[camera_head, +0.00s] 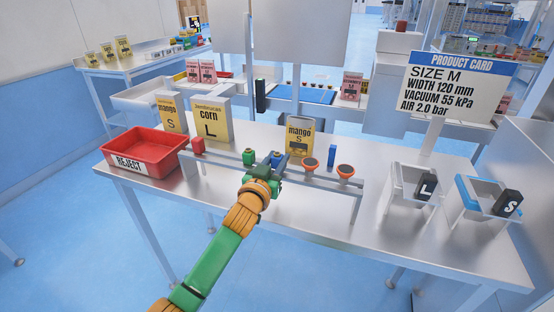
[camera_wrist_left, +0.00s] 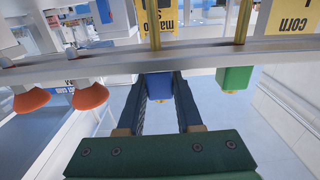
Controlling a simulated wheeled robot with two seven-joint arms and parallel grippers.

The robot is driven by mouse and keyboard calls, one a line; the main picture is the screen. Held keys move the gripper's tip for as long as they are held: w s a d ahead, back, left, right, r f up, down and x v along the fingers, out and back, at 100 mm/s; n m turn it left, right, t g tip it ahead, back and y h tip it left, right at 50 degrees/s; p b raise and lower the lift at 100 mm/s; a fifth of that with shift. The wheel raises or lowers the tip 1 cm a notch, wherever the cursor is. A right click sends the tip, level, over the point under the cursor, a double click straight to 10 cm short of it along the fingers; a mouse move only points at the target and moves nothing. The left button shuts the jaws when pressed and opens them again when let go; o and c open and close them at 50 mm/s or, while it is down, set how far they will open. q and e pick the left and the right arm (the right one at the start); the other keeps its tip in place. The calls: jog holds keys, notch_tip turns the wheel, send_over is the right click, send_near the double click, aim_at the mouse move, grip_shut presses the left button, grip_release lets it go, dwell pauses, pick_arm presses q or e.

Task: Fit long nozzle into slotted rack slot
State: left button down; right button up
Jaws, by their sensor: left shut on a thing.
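The slotted rack (camera_head: 315,183) is a raised metal rail across the front of the steel table; it also crosses the wrist view (camera_wrist_left: 205,57). My left gripper (camera_head: 269,164) is at its middle, shut on a blue nozzle (camera_head: 277,157). In the wrist view the blue nozzle body (camera_wrist_left: 158,86) shows between the fingers (camera_wrist_left: 160,92), with a thin gold stem (camera_wrist_left: 154,25) on the other side of the rail. I cannot tell whether it is fully seated. A green nozzle (camera_wrist_left: 234,79) stands beside it in the rack. My right gripper is out of view.
Two orange suction cups (camera_head: 309,163) (camera_head: 346,171) are on the rack to the right, with a blue block (camera_head: 332,154) nearby. A red block (camera_head: 197,146) is at the rack's left end. A red reject bin (camera_head: 126,162) stands left; pouches (camera_head: 211,118) stand behind. Two bins (camera_head: 401,195) (camera_head: 467,204) are right.

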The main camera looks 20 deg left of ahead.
aim_at(275, 164)
pick_arm(q)
jog(key=shift+f, duration=0.25)
jog(key=c, duration=0.5)
grip_release()
jog(key=s, duration=0.7)
jog(key=shift+s+a+r+b, duration=0.1)
jog(key=shift+b, duration=0.2)
